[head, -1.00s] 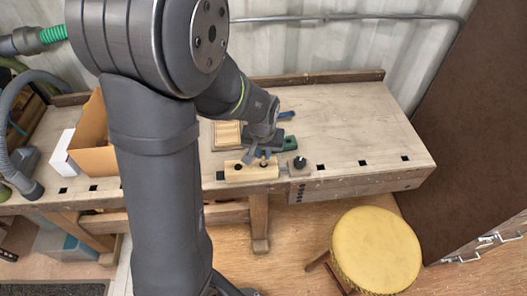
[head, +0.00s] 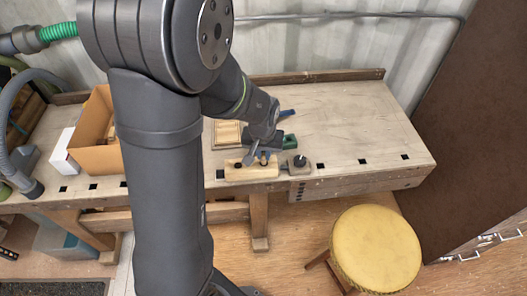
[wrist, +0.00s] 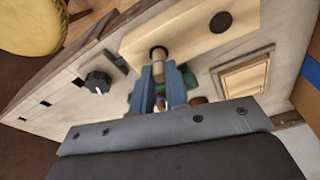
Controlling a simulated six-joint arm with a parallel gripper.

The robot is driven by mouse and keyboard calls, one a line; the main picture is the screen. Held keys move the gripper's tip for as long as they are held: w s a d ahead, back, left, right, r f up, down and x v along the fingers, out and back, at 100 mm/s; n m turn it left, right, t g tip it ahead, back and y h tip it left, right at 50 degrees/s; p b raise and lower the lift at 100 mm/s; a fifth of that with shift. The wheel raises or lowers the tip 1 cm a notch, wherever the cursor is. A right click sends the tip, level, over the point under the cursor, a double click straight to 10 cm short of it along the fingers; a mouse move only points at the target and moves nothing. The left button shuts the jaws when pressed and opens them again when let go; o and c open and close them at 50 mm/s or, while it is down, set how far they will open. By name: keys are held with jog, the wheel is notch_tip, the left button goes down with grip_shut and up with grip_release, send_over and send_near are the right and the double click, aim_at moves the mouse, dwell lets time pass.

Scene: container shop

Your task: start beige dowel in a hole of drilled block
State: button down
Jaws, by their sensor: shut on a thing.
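The drilled block (head: 251,174) is a pale wooden bar lying at the bench's front edge; it also shows in the wrist view (wrist: 185,32). One hole (wrist: 221,22) is open and empty. My gripper (wrist: 160,88) has blue fingers shut on the beige dowel (wrist: 158,72). The dowel's far end meets the block at the other hole, and a dark rim shows around it. How deep the end sits cannot be told. In the head view my gripper (head: 260,153) is just above the block, and the dowel is small and partly hidden by a finger.
A dark knob (head: 300,161) stands on the bench right beside the block. A green object (head: 290,141) and a framed wooden panel (head: 227,133) lie behind. A cardboard box (head: 97,150) is at left. The bench's right side (head: 355,125) is clear. A yellow stool (head: 375,248) stands in front.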

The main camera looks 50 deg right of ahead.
jog(key=shift+f, duration=0.3)
jog(key=c, duration=1.3)
grip_release()
jog(key=shift+c, duration=0.2)
jog(key=shift+r, duration=3.55)
jog(key=shift+f, duration=0.1)
jog(key=shift+f, duration=3.45)
